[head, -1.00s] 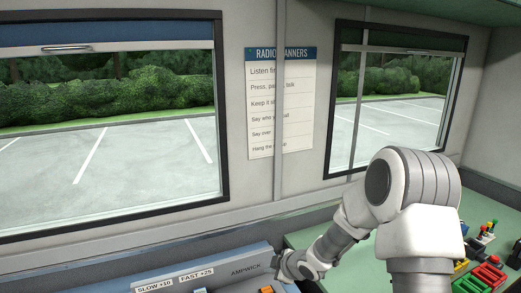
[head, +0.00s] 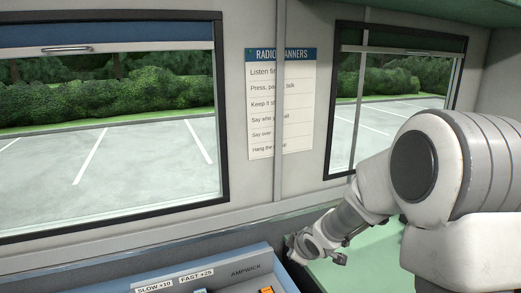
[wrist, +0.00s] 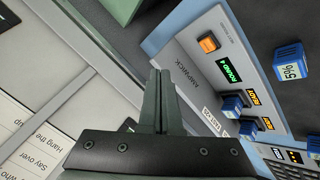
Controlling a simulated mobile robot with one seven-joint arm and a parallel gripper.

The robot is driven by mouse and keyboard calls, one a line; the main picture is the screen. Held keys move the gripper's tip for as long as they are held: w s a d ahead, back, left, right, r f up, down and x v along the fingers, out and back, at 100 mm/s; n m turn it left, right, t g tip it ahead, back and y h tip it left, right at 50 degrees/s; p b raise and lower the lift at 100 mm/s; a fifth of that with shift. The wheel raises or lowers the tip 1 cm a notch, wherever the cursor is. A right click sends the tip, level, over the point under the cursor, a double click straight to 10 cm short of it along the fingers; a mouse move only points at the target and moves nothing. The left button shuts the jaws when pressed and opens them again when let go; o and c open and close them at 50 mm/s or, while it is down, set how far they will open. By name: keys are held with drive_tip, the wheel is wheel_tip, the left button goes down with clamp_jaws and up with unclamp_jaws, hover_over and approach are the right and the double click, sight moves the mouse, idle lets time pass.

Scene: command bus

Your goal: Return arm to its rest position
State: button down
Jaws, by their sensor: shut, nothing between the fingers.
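My gripper (head: 338,258) shows low in the head view, just right of the console's right end and above the green desk. In the wrist view my gripper (wrist: 160,75) has its two dark fingers pressed together, with nothing between them. My arm fills the right side of the head view, bent at a large white and grey joint.
The blue-grey console (head: 222,276) marked AMPWICK stands at the bottom; in the wrist view it has an orange button (wrist: 208,43) and a green display (wrist: 230,68). A paper notice (head: 264,100) hangs between two windows. The green desk (head: 345,278) looks bare near my gripper.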

drive_tip(key=s+d+r+m+h, duration=0.2)
drive_tip(key=s+d+r+m, duration=0.15)
drive_tip(key=s+r, duration=0.35)
drive_tip(key=s+d+r+m+h, duration=0.1)
drive_tip(key=s+d+r+m, duration=0.25)
drive_tip(key=s+r, duration=0.25)
drive_tip(key=s+a+r+m+g, duration=0.1)
drive_tip(key=s+m, duration=0.2)
drive_tip(key=s, duration=0.6)
drive_tip(key=s+a+r+m+g+y, duration=0.1)
drive_tip(key=s+r+m, duration=0.1)
drive_tip(key=s, duration=0.7)
drive_tip(key=shift+m, duration=0.4)
drive_tip(key=shift+a+r, duration=0.1)
